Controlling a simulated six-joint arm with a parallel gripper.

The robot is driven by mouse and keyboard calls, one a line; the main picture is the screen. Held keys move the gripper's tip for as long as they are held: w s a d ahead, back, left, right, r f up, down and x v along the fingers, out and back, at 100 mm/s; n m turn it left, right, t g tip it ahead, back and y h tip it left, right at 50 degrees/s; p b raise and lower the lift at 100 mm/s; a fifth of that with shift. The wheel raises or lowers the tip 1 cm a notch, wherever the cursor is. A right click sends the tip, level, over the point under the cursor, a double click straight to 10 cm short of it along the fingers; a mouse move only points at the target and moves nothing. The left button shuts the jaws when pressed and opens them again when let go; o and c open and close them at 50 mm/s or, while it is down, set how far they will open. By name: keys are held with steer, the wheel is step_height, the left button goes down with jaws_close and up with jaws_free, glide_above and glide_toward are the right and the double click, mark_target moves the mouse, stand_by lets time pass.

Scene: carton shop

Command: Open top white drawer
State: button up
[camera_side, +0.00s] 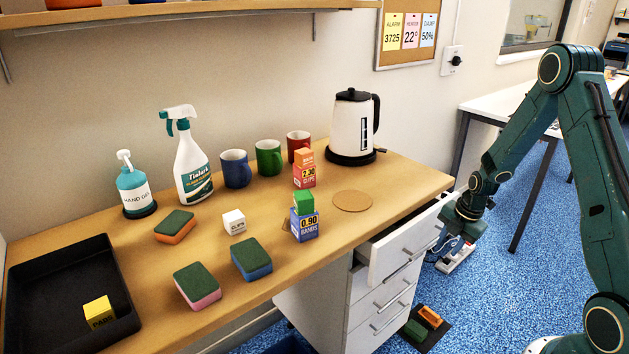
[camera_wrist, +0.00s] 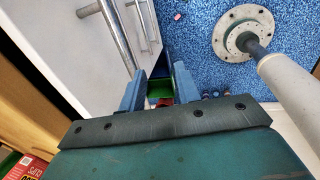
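The top white drawer (camera_side: 400,243) is in the unit under the right end of the desk. Its front stands out from the unit, with a dark gap behind its top edge, so it is partly open. Its metal bar handle (camera_side: 423,241) is on the front. My gripper (camera_side: 458,255) is just right of this drawer front. In the wrist view, my gripper (camera_wrist: 160,88) has its fingers apart with nothing clearly between them. A bar handle (camera_wrist: 119,38) on a white front (camera_wrist: 55,40) lies beyond the left finger, apart from the grip.
Lower drawers (camera_side: 378,302) are shut below. The wooden desk (camera_side: 330,232) holds a kettle (camera_side: 350,125), mugs, bottles, sponges, small boxes and a black tray (camera_side: 60,262).

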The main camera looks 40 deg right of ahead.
steer(key=shift+w+f, duration=0.1)
steer(key=shift+f, duration=0.55)
jaws_close()
steer(key=c, duration=0.7)
jaws_free()
steer(key=o, duration=0.7)
steer(key=shift+r, duration=0.15)
